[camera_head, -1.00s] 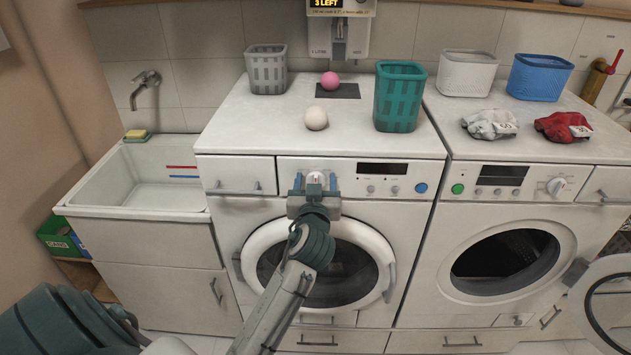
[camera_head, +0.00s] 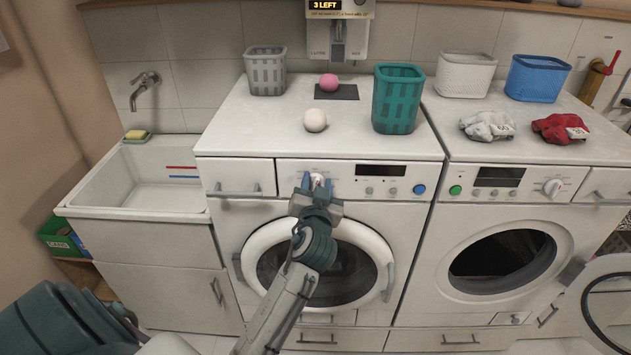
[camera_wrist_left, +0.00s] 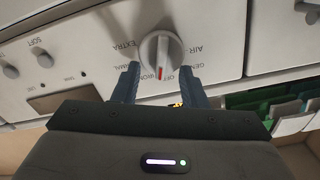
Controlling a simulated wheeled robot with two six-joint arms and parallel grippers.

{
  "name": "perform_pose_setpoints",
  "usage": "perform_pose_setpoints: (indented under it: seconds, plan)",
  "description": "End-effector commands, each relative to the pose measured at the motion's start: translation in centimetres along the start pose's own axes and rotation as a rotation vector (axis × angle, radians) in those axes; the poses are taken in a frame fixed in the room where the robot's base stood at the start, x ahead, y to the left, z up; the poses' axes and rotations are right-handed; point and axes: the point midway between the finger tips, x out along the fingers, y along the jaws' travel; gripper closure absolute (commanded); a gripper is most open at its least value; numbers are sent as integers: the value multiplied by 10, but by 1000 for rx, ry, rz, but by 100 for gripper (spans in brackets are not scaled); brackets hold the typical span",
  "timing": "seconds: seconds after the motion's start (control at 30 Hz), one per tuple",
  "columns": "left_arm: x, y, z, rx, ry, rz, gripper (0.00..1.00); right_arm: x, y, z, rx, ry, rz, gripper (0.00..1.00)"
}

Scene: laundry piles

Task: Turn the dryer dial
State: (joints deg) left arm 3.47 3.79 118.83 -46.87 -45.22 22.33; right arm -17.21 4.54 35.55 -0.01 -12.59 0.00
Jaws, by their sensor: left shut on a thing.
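The dryer is the left white machine (camera_head: 405,215), with its round door shut. Its white dial (camera_head: 317,177) is on the front panel, left of the dark display. My left gripper (camera_head: 317,184) is shut on the dial, a blue finger on each side, and looks rolled to one side. In the left wrist view the dial (camera_wrist_left: 161,55) stands between my left gripper's fingers (camera_wrist_left: 159,76). Its red mark points down in that view, near the label "IRON". The fingers partly cover the printed labels. My right gripper is not in view.
The washer (camera_head: 430,290) on the right has its round door (camera_head: 607,310) swung open. Baskets, a white ball (camera_head: 315,120), a pink ball (camera_head: 329,81) and two cloth piles lie on the machine tops. A sink (camera_head: 150,185) is at the left.

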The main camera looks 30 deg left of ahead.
Motion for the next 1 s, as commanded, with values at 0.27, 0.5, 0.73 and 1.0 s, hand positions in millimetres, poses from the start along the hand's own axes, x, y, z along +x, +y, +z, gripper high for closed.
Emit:
perform_pose_setpoints:
  seconds: [0.27,0.5,0.73,1.0]
  plan:
    - [0,5,0,262,-4,2,84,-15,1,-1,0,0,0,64]
    - [0,8,1,491,-4,2,84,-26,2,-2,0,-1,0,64]
    - [0,11,4,704,-4,2,84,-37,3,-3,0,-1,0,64]
    - [0,14,7,905,-3,3,84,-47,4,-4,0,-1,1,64]
